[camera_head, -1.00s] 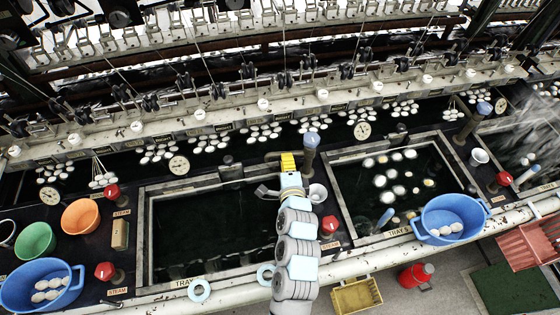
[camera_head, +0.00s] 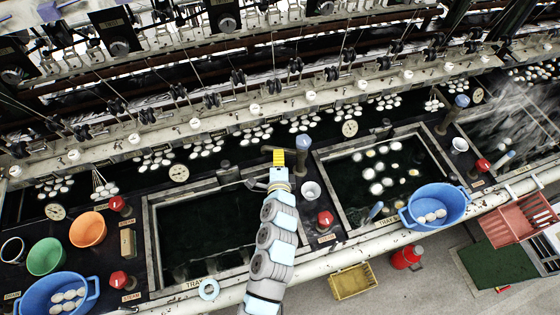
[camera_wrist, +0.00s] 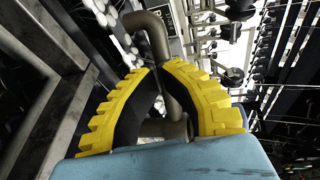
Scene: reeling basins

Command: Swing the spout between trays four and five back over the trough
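The spout (camera_head: 264,149) is a thin grey-brown bent pipe, pointing left beside a blue-capped post (camera_head: 303,142) between two of the sunken trays. It lies near the far right corner of the left tray (camera_head: 152,250). My gripper (camera_head: 279,157) has yellow fingers and reaches up to the spout. In the wrist view the bent spout pipe (camera_wrist: 158,40) passes between the tips of my gripper (camera_wrist: 160,72), which close in on both sides of it. Part of the pipe is hidden by the fingers. The trough (camera_head: 222,160) is the dark strip beyond the trays, with white cocoons in it.
A white cup (camera_head: 311,190) and a red valve knob (camera_head: 325,218) stand just right of my arm. The right tray (camera_head: 335,205) holds floating cocoons. A blue basin (camera_head: 437,207) sits on the front edge. Reeling machinery with threads (camera_head: 240,85) stands behind the trough.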

